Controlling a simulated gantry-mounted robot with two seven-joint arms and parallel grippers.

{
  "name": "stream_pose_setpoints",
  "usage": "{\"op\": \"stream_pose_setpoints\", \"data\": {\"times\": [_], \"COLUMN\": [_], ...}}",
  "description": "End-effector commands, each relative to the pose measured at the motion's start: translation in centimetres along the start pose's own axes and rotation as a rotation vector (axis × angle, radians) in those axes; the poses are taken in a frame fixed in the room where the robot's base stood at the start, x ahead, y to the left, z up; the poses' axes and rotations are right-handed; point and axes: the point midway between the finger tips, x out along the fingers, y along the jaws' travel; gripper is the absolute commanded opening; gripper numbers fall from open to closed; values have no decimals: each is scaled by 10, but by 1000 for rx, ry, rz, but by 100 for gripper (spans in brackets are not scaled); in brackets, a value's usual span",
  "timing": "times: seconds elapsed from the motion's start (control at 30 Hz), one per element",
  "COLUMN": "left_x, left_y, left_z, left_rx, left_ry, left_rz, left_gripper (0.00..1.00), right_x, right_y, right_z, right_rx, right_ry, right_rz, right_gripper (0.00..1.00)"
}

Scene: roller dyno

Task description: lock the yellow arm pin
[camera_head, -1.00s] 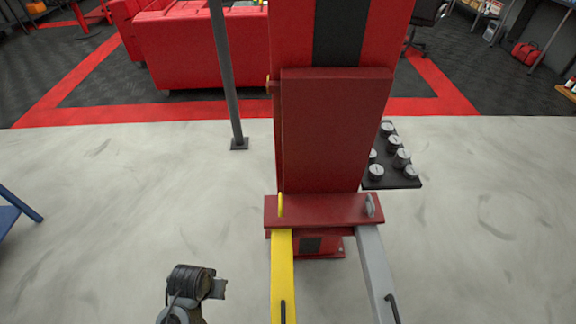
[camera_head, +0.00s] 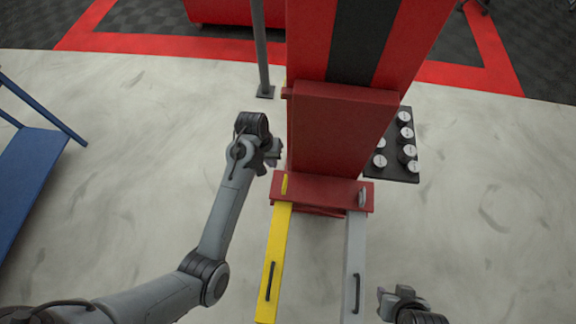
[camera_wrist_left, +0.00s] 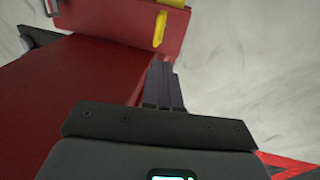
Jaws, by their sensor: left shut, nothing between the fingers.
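The yellow arm (camera_head: 273,255) runs from the red crossbar of the lift carriage (camera_head: 325,192) towards me. The yellow pin (camera_head: 284,184) stands up on that crossbar at the arm's root. It also shows in the left wrist view (camera_wrist_left: 160,29), just beyond the fingertips. My left gripper (camera_head: 275,149) is beside the red column, a little behind and left of the yellow pin. Its fingers (camera_wrist_left: 159,68) are shut and empty, apart from the pin as far as I can tell. My right gripper (camera_head: 383,304) is low at the right; its finger opening is unclear.
A grey arm (camera_head: 354,262) with a grey pin (camera_head: 362,197) lies to the right of the yellow one. A black tray (camera_head: 402,172) of round metal pieces is right of the column. A grey post (camera_head: 261,50) and a blue frame (camera_head: 30,165) stand left. The pale floor between is clear.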

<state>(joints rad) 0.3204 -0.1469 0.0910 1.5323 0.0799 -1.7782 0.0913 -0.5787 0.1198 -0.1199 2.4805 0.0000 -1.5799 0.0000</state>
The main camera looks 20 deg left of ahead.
Motion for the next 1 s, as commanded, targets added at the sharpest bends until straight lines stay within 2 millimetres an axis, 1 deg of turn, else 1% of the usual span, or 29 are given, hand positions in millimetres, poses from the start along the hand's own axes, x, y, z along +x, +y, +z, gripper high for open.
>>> {"op": "stream_pose_setpoints", "data": {"times": [0.03, 0.17, 0.5, 0.63, 0.77, 0.87, 1.0], "left_x": [-5, -6, -5, 0, 13, 29, 55], "left_y": [2, 4, 4, 4, 4, 4, 4], "left_z": [-1, -2, -2, -2, -2, -2, -1], "left_rx": [-1, -3, -2, -2, -2, -1, -1], "left_ry": [-2, -6, -5, -6, -8, -9, -9], "left_rz": [2, 4, 4, 4, 4, 4, 4], "left_gripper": [0, 0, 0, 0, 0, 0, 0], "right_x": [-4, -5, -4, -4, -3, -2, -1], "right_y": [0, 0, 0, 0, 0, 0, 0], "right_z": [-1, -1, 0, 0, 0, 0, 1], "right_rx": [0, 0, 0, 0, 0, 0, 0], "right_ry": [-1, -1, -3, -4, -4, -4, -4], "right_rz": [0, 0, -1, -1, -1, -1, -1], "right_gripper": [38, 38, 38, 38, 38, 38, 38]}}
